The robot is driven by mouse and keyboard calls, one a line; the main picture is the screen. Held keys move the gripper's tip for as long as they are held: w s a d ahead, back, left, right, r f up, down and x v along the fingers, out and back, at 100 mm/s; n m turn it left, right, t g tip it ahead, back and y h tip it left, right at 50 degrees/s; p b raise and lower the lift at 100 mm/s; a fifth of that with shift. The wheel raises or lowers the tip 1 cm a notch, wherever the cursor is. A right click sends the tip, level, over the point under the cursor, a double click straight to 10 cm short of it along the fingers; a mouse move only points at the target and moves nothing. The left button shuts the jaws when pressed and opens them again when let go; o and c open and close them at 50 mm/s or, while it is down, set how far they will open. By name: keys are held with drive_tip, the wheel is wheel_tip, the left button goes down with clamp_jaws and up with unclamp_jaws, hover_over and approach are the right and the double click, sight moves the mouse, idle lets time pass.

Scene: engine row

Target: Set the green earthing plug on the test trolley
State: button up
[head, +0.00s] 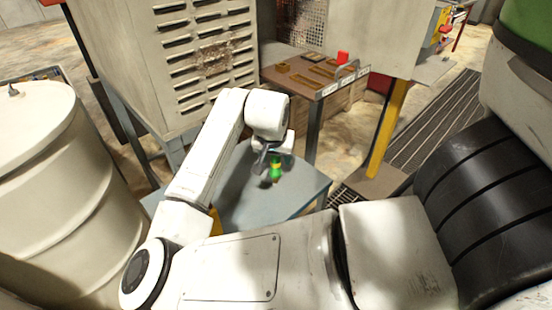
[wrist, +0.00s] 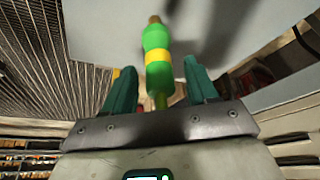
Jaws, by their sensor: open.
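The green earthing plug (head: 275,170) has a yellow band and a copper-coloured tip. In the head view it is just below my gripper (head: 272,157), over a blue-grey top (head: 240,203) that looks like the test trolley. In the wrist view the plug (wrist: 157,62) lies between the two teal fingers of my gripper (wrist: 160,85), its tip pointing away from the palm. The fingers are open, with a gap showing on both sides of the plug. A shadow falls on the pale surface beside it. I cannot tell whether the tip touches the top.
A wooden bench (head: 310,78) with shallow slots, labels and a red block (head: 343,57) stands behind. A louvred cabinet (head: 185,60) rises behind my arm. A cream drum (head: 65,190) is at left. A yellow post (head: 388,125) stands right of the bench. The top around the plug is clear.

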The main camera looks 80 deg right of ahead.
drive_tip(key=v, duration=1)
drive_tip(key=shift+r, duration=0.2)
